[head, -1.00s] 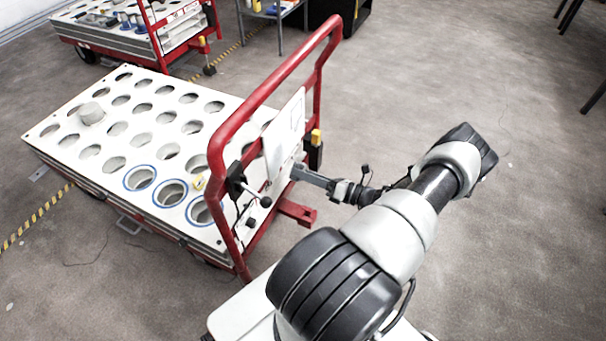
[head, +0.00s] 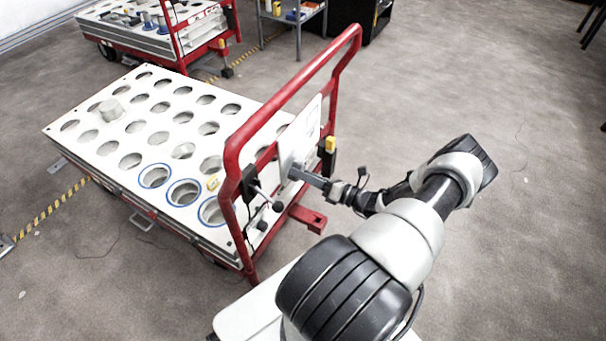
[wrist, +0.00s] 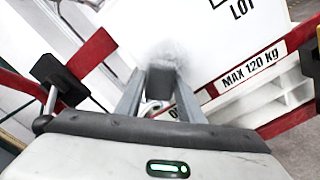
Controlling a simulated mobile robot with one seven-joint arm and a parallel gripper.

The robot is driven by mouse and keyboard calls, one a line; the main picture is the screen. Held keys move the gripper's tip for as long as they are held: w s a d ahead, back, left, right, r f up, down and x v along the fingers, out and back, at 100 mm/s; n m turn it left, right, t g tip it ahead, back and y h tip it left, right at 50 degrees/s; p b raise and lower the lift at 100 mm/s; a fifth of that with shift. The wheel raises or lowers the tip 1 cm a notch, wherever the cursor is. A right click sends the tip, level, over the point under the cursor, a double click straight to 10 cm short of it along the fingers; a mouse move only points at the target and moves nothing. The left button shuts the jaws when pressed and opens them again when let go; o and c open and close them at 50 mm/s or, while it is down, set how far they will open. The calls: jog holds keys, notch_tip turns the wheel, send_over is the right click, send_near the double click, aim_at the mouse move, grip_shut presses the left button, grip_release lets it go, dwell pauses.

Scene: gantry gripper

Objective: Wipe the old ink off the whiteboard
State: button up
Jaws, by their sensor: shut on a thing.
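The whiteboard (head: 309,122) is a white panel fixed upright on the red handle frame of the near cart. In the wrist view the whiteboard (wrist: 215,40) fills the upper middle, with black lines and the printed letters "LOT". My gripper (head: 293,172) is at the lower part of the board. In the wrist view my gripper (wrist: 161,88) is shut on a small dark grey block, seemingly an eraser (wrist: 160,82), whose far end is at the board face. A blurred grey smudge shows around that end. Exact contact is hard to tell.
The red handle frame (head: 290,88) surrounds the board. A black clamp with a knob (head: 264,192) sits left of my gripper. Open floor (head: 450,80) lies right.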

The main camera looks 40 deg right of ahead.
aim_at(293, 159)
jog(key=shift+x, duration=1)
jog(key=d+b, duration=0.2)
jog(key=shift+w+d+f+b, duration=0.15)
jog(key=shift+w+d+b, duration=0.1)
jog(key=shift+w+b, duration=0.15)
jog(key=shift+w+d+b, duration=0.2)
jog(key=shift+d+b, duration=0.15)
jog(key=shift+d, duration=0.3)
jog(key=shift+w, duration=0.1)
jog(key=shift+a+r, duration=0.1)
jog(key=shift+r, duration=0.1)
